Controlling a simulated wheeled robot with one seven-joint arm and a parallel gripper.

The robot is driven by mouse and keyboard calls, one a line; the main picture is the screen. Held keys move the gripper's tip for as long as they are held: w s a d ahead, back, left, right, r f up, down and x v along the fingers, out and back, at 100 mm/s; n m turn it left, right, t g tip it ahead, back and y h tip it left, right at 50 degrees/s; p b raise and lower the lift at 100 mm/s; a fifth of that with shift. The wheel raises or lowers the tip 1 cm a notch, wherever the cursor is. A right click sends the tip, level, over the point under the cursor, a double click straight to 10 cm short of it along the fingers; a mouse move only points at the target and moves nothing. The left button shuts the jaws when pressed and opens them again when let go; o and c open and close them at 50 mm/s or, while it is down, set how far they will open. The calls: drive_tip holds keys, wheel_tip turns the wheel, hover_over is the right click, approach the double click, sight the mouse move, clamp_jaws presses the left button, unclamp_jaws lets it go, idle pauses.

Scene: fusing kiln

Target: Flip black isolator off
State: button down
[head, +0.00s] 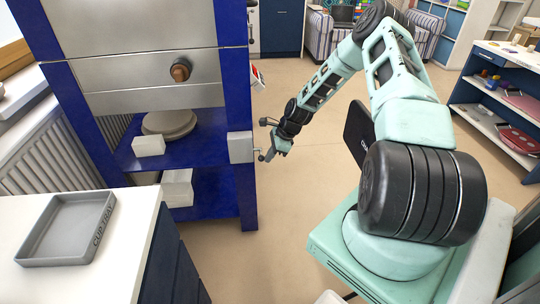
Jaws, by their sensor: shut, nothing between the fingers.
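A pale grey box (240,147) is fixed to the right front post of the blue kiln stand. Two small dark knob-like bits show just right of it, one higher and one lower; I cannot tell for sure which is the black isolator's lever or how it is set. My gripper (270,153) is shut and empty, close to the right side of the box. It overlaps the area near the lower dark bit, and I cannot tell whether it touches anything. The face of the box turned away from the camera is hidden.
The steel kiln body (145,50) with a brown knob (181,70) stands above blue shelves holding a round slab (169,123) and white blocks (149,145). A grey tray (68,228) lies on the white counter at left. Open floor (290,200) lies right of the stand.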

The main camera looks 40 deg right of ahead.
drive_tip(key=shift+w+r+m+g+y+p, duration=0.2)
drive_tip(key=shift+r+m+g+y+p, duration=0.3)
drive_tip(key=shift+g+y+p, duration=0.5)
drive_tip(key=shift+w+d+r+m+g+y, duration=0.15)
drive_tip(key=shift+r+g+y, duration=0.25)
drive_tip(key=shift+g, duration=0.25)
drive_tip(key=shift+w+r+m+g+y, duration=0.15)
drive_tip(key=shift+r+g+y, duration=0.15)
drive_tip(key=shift+g+y, duration=0.3)
drive_tip(key=shift+w+d+r, duration=0.1)
drive_tip(key=shift+w+r, duration=0.05)
drive_tip(key=shift+r, duration=0.1)
idle(1.1)
drive_tip(key=shift+r, duration=0.15)
drive_tip(key=shift+r+p, duration=0.45)
drive_tip(key=shift+r, duration=0.2)
